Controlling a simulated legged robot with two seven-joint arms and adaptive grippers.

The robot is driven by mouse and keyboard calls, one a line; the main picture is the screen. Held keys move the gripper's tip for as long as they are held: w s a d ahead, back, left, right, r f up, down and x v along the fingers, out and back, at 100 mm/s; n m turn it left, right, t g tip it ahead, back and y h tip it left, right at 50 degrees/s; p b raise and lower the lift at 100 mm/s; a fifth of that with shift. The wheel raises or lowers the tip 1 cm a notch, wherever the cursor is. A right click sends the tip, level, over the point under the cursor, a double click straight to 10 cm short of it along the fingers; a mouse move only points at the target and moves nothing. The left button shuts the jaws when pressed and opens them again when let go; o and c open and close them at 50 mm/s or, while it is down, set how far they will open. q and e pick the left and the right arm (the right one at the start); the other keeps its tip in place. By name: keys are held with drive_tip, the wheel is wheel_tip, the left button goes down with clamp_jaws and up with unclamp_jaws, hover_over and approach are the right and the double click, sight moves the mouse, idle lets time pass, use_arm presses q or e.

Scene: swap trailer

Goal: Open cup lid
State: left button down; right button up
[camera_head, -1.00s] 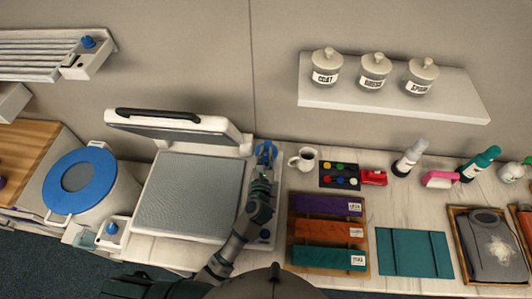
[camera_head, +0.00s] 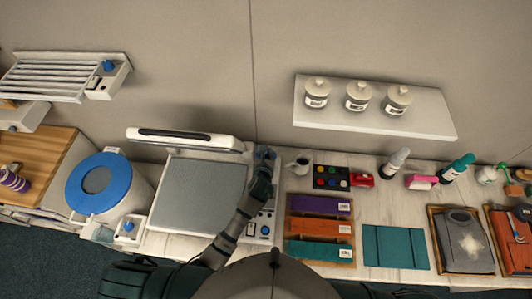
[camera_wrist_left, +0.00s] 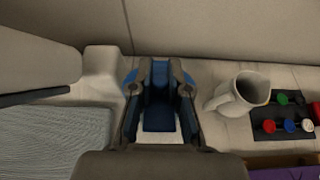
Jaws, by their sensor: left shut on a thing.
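My left gripper (camera_head: 265,155) is shut on a blue part (camera_wrist_left: 158,118) at the back right corner of a white press, and the fingers hide much of it. In the left wrist view the gripper (camera_wrist_left: 159,80) has this blue part between its fingers. The press lid (camera_head: 185,138), white with a black handle, stands raised behind the grey plate (camera_head: 200,195). A white mug (camera_head: 299,164) without a lid stands just right of the gripper and apart from it; it also shows in the left wrist view (camera_wrist_left: 238,93). My right gripper is out of view.
A white drum with a blue round lid (camera_head: 98,183) stands left of the press. Right of the mug are a paint palette (camera_head: 332,177), a coloured rack (camera_head: 320,229) and several bottles. A wall shelf (camera_head: 420,122) holds three lidded jars (camera_head: 358,97).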

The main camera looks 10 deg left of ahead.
use_arm(q)
drive_tip(key=shift+w+r+g, duration=0.35)
drive_tip(key=shift+w+g, duration=0.05)
drive_tip(key=shift+g, duration=0.5)
